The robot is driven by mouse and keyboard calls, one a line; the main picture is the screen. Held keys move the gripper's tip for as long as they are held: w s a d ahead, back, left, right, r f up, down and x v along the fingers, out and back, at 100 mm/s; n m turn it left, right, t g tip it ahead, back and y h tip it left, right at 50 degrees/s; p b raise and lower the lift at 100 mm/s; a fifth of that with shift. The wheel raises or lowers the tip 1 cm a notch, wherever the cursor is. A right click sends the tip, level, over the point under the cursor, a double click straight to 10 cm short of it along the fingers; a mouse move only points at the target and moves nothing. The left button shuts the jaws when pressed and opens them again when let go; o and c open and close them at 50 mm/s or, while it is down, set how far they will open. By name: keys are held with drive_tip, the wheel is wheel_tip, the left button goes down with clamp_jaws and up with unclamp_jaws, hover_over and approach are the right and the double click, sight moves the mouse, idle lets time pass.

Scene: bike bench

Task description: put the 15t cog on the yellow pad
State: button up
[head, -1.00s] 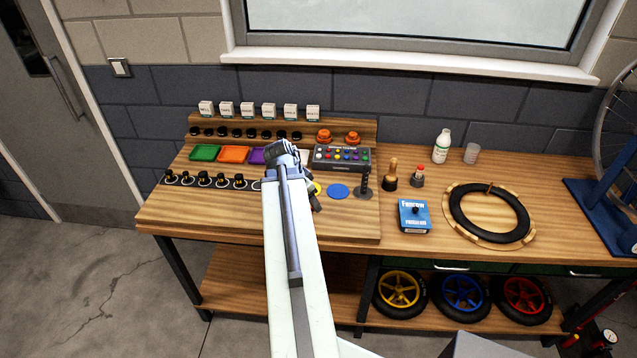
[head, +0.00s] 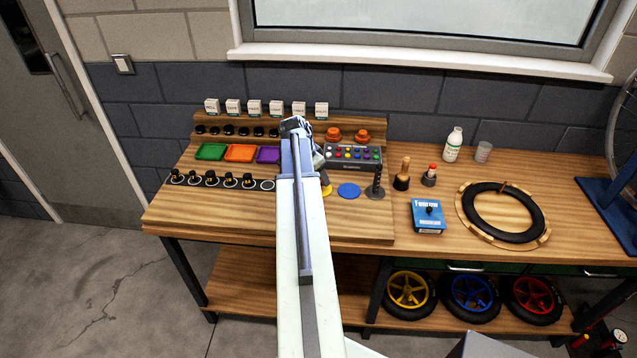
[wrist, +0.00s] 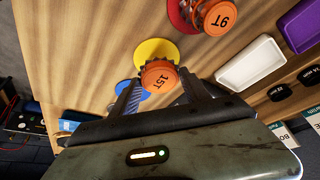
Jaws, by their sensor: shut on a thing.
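My gripper (wrist: 160,82) is shut on the 15t cog (wrist: 159,80), a dark toothed ring with an orange cap marked 15T. In the wrist view the yellow pad (wrist: 156,47) lies just beyond the cog, and the cog overlaps its near edge in the picture. I cannot tell how high the cog is above the bench. In the head view the yellow pad (head: 327,190) shows only partly beside my arm, which hides the held cog.
In the wrist view an orange-capped 9T cog (wrist: 219,17) sits at a red pad (wrist: 180,14), with a white tray (wrist: 250,64) nearby. A grey button box (head: 353,156) stands behind.

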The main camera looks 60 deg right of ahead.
wheel_tip(320, 180, down, 4)
drive_tip(key=b, duration=0.2)
drive_tip(key=shift+r+b, duration=0.25)
drive_tip(key=shift+b, duration=0.15)
drive_tip(key=shift+r, duration=0.2)
drive_tip(key=shift+f, duration=0.15)
drive_tip(key=o, duration=1.4)
drive_tip(key=shift+s, duration=0.1)
drive_tip(key=p+v, duration=1.1)
drive_tip(key=v, duration=0.1)
